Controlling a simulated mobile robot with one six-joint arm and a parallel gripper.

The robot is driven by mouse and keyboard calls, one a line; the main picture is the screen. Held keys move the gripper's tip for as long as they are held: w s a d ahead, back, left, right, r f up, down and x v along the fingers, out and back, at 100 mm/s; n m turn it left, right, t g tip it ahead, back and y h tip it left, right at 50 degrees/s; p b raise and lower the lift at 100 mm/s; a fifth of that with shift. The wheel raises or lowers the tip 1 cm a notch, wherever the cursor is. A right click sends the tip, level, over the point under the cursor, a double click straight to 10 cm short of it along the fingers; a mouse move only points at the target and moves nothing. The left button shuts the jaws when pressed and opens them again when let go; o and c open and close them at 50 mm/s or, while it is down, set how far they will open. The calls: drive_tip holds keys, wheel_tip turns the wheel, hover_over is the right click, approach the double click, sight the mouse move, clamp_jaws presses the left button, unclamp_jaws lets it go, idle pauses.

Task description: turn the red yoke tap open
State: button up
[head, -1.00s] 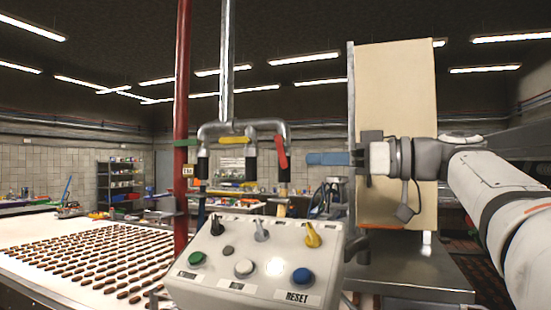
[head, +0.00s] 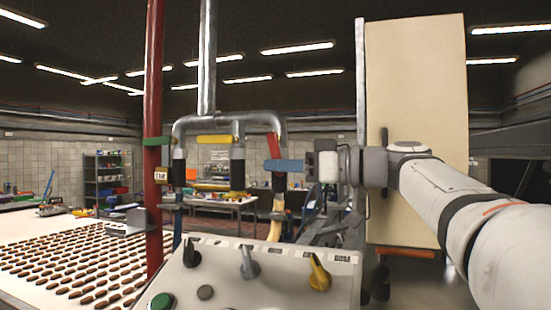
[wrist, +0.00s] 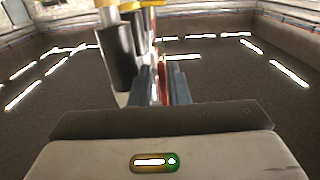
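The red yoke tap handle (head: 273,145) is on the right leg of the grey pipe yoke (head: 228,119). It slants slightly, and its lower part is hidden behind the blue fingers of my gripper (head: 284,166). In the wrist view, my gripper (wrist: 162,88) has a finger on each side of the red handle (wrist: 163,68), with the fingers apart. I cannot tell whether either finger touches it.
A grey control box (head: 215,285) with knobs and buttons stands below the yoke. A red vertical pipe (head: 154,120) is on the left, beside a conveyor with rows of brown bars (head: 70,265). A cream panel (head: 420,90) stands behind my arm.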

drive_tip(key=shift+a, duration=0.4)
drive_tip(key=shift+c, duration=0.3)
clamp_jaws()
drive_tip(key=shift+f+b, duration=0.15)
drive_tip(key=shift+b, duration=0.15)
